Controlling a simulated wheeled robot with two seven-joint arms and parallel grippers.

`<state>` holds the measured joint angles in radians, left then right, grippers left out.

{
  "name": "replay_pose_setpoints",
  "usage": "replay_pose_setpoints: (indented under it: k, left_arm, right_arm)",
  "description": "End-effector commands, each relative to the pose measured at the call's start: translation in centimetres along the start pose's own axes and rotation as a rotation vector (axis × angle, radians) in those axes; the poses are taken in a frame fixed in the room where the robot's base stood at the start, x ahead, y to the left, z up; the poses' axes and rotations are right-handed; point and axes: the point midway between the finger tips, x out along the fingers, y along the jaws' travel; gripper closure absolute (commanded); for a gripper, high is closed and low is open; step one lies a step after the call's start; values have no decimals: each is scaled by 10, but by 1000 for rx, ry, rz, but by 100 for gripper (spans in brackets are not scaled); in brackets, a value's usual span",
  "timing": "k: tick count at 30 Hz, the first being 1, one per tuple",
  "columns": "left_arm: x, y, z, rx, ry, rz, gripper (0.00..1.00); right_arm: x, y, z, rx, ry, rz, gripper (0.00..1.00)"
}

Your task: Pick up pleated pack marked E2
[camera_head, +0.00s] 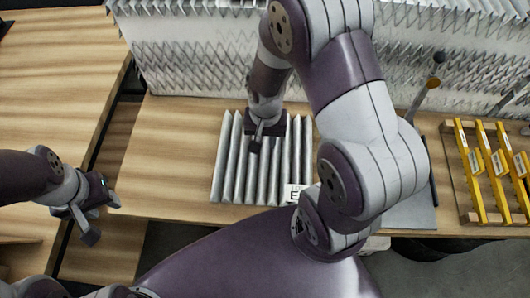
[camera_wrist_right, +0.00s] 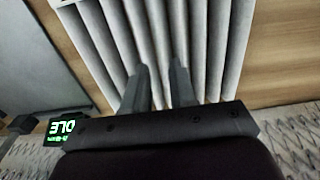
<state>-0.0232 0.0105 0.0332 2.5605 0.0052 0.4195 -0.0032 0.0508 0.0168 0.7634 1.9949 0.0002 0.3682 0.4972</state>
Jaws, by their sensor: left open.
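The pleated pack (camera_head: 229,165) is a row of pale grey folds lying on the wooden table. A white label (camera_head: 293,194) with a visible "E" sits at its lower right; my right arm hides the rest of the mark. My right gripper (camera_head: 256,143) is over the upper middle of the pack. In the right wrist view the two fingers (camera_wrist_right: 158,78) stand apart and point onto the pleats (camera_wrist_right: 208,50), with pleat material between them. I cannot tell whether they grip it. My left gripper (camera_head: 102,217) is open and empty, left of the pack beyond the table edge.
Large white pleated filters (camera_head: 190,60) stand along the back. Yellow-framed pieces (camera_head: 470,170) sit in a wooden rack at the right. A grey plate (camera_head: 412,215) lies partly behind my right arm. The table left of the pack (camera_head: 165,150) is clear.

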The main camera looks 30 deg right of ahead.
Motion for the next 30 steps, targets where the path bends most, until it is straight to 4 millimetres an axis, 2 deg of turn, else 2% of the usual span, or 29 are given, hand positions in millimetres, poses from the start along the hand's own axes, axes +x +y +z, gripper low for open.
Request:
replay_pose_setpoints:
  k: [5,9,13,20,23,30]
  left_arm:
    - [-4,0,-1,0,0,0,57]
    - [-14,0,-2,0,0,0,57]
    - [-14,0,-2,0,0,0,57]
    - [-14,0,-2,0,0,0,57]
    - [-14,0,-2,0,0,0,57]
    - [-14,0,-2,0,0,0,57]
  right_arm:
    - [21,0,0,1,-1,1,74]
    - [46,0,-1,1,-4,2,74]
    - [66,0,-2,1,-1,1,74]
    - [71,-1,-3,2,2,-1,74]
    - [70,-1,-3,2,2,-1,100]
    - [70,-1,-3,2,2,-1,100]
